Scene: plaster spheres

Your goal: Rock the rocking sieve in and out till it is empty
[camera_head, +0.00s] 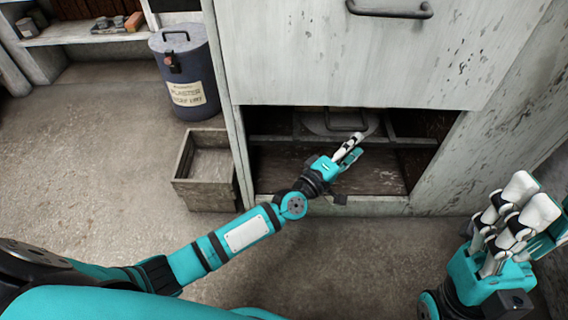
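A round grey lidded or pan-like thing (318,122), which looks like the rocking sieve, sits at the back of the open compartment under the cabinet front. A dark bar handle crosses its front. My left gripper (354,147) reaches into the compartment, with its fingertips just below and right of that handle. I cannot tell whether they touch it or whether the fingers are shut. The sieve's inside and any contents are hidden. My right gripper (520,215) is at the lower right, fingers up and apart, empty, away from the cabinet.
The cabinet front (365,50) with a dark handle hangs over the compartment. A blue lidded plaster bin (187,80) and a wooden crate (207,165) stand left of it. A shelf (80,33) with small items is at upper left. The left floor is clear.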

